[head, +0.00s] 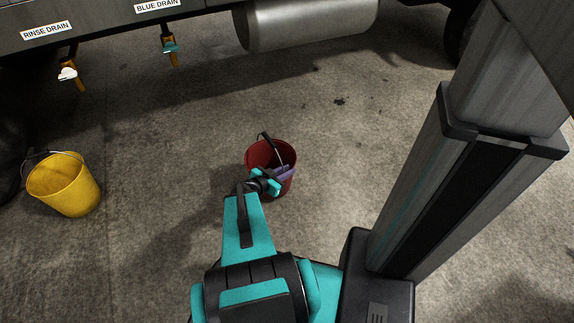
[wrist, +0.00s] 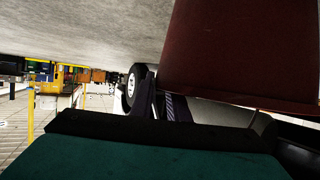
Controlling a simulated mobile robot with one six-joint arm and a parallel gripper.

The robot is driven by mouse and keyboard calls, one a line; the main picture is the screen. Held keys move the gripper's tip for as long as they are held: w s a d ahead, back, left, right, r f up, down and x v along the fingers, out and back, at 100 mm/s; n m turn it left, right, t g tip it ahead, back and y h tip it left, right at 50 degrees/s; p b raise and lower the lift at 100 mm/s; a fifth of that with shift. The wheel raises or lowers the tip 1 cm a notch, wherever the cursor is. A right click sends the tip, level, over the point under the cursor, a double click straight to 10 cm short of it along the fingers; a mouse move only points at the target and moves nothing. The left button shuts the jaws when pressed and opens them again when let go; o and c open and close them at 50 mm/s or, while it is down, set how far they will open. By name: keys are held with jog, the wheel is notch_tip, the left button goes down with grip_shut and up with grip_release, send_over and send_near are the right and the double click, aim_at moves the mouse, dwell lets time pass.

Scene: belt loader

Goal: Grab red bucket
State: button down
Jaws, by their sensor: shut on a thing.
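The red bucket (head: 262,154) stands upright or nearly so on the concrete floor in the middle of the head view. Its black handle slants across the opening towards my fingers. My gripper (head: 284,174), with purple fingers, is at the bucket's near right rim and shut on the bucket. I cannot tell whether the fingers hold the handle or the rim. In the wrist view the dark red bucket wall (wrist: 240,50) fills the upper right, with my gripper's fingers (wrist: 162,106) close beside its edge. The fingertips are partly hidden there.
A yellow bucket (head: 65,187) stands on the floor at left. A vehicle's side with a rinse drain tap (head: 68,74), a blue drain tap (head: 170,46) and a metal tank (head: 305,22) runs along the back.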

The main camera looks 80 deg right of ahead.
jog(key=shift+s+a, duration=0.1)
jog(key=shift+a, duration=0.15)
dwell(0.6)
